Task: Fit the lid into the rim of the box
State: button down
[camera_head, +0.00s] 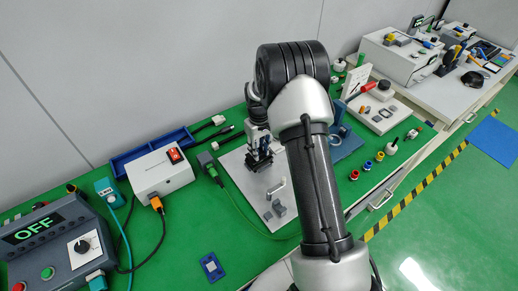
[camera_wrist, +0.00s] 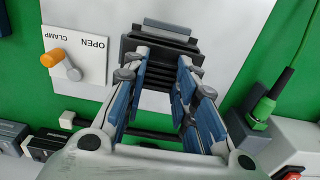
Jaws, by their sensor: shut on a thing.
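My gripper (camera_head: 258,160) is low over the pale board (camera_head: 237,178) at the middle of the bench. In the wrist view my gripper's blue-padded fingers (camera_wrist: 163,62) are shut on a dark, ridged piece (camera_wrist: 160,45). A narrow grey piece (camera_wrist: 178,27) shows just beyond it, over or on the pale board. I cannot tell for sure which of these is the lid and which is the box. The fingers hide the contact, so I cannot tell whether the held piece touches anything below.
An OPEN/CLAMP plate (camera_wrist: 92,58) with an orange-tipped lever lies beside the fingers in the wrist view. Small grey blocks (camera_head: 278,209) sit on the board. A white box with a red switch (camera_head: 161,172) and a green-plugged cable (camera_head: 214,173) are left of it.

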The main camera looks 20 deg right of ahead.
jog(key=shift+f+b, duration=0.55)
jog(key=shift+f, duration=0.4)
dwell(0.5)
jog(key=c, duration=1.2)
grip_release()
notch_tip(320, 180, up, 12)
jog(key=shift+r, duration=0.1)
